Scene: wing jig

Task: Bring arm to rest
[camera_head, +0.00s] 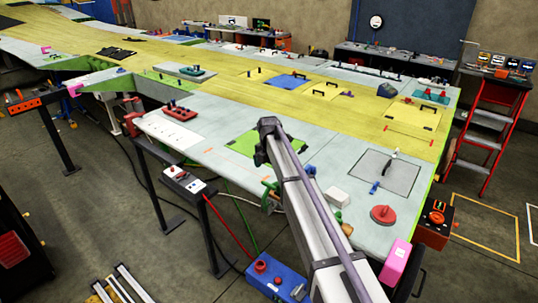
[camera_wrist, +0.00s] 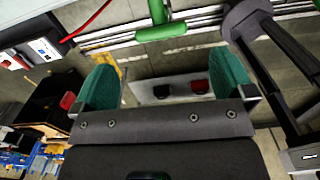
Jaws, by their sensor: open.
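My gripper (camera_wrist: 164,68) shows in the wrist view with its two green fingers wide apart and nothing between them. Past the fingers are floor and a pale panel (camera_wrist: 176,90) with a black and a red item on it. In the head view my arm rises from the lower right, and its dark upper joint stands in front of the wing jig (camera_head: 225,112) and its green mat. I cannot make out my gripper clearly in the head view.
Along the jig's near edge are a white block (camera_head: 336,197), a red round tool (camera_head: 383,214) and a pink box (camera_head: 395,263). A blue box (camera_head: 277,281) stands below. A red stepladder (camera_head: 488,128) is at right.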

